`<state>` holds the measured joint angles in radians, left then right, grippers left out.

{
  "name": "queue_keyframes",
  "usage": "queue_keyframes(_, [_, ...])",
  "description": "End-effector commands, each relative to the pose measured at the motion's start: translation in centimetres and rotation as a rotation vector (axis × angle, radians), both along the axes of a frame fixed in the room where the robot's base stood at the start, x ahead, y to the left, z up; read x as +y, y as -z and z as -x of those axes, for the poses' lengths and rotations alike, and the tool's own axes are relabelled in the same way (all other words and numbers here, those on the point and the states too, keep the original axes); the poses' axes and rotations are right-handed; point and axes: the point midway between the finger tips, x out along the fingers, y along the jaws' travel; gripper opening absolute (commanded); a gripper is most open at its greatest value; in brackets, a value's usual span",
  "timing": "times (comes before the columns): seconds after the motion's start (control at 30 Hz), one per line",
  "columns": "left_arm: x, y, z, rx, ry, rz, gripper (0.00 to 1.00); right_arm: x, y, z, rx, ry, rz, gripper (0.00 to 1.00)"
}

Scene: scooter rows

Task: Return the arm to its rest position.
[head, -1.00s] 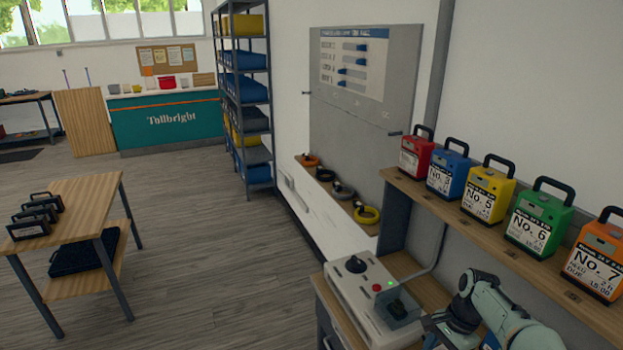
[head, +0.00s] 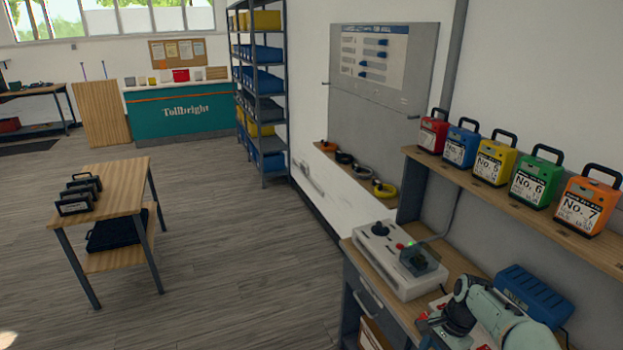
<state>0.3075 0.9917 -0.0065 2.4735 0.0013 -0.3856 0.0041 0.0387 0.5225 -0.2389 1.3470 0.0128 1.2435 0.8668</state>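My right arm (head: 483,314), pale green with dark joints, enters at the lower right. It reaches over the wooden workbench (head: 463,263). Its hand end (head: 432,331) is near the bottom edge, partly hidden by the arm, and its fingers cannot be made out. It is in front of the grey control box (head: 383,268), which has a black knob and a clear-covered socket. I cannot tell whether it touches anything on the bench. My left gripper is not in view.
A blue case (head: 535,294) lies on the bench beside my arm. A shelf (head: 512,196) above holds several coloured numbered battery packs. A small table (head: 122,200) with black-handled items stands at left. Shelving (head: 262,90) and a teal counter (head: 180,113) are behind. The floor between is open.

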Motion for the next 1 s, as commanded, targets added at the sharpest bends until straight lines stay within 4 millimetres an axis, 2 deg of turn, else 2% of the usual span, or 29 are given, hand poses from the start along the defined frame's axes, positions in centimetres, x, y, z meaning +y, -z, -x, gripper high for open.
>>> queue_keyframes(0.03, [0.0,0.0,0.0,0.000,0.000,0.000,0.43,0.8,3.6,0.7,0.013,-0.043,-0.008,0.51])
queue_keyframes(0.17, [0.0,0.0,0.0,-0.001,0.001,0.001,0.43,2.7,11.0,2.5,-0.017,-0.156,-0.022,0.51])
queue_keyframes(0.27, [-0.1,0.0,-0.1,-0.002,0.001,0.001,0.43,4.6,17.0,5.4,-0.042,-0.258,-0.040,0.51])
queue_keyframes(0.3, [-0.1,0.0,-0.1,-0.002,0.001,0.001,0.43,5.6,19.3,6.9,-0.054,-0.302,-0.048,0.51])
queue_keyframes(0.37, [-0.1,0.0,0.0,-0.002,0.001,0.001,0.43,7.1,22.7,9.7,-0.077,-0.371,-0.062,0.51])
queue_keyframes(0.4, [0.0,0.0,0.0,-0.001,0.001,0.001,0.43,8.2,24.6,11.7,-0.093,-0.418,-0.071,0.51])
queue_keyframes(0.5, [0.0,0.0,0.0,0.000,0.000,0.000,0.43,10.9,28.1,17.0,-0.137,-0.528,-0.094,0.51])
queue_keyframes(0.6, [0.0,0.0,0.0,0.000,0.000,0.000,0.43,13.2,29.7,21.7,-0.180,-0.619,-0.114,0.51])
queue_keyframes(0.73, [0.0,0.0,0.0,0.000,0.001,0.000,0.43,15.2,30.1,26.0,-0.224,-0.702,-0.129,0.51])
queue_keyframes(0.83, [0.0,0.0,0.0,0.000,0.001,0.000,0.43,15.9,30.0,27.6,-0.247,-0.737,-0.133,0.51])
queue_keyframes(1.0, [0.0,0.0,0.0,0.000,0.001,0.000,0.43,16.2,29.9,28.1,-0.260,-0.751,-0.131,0.51])
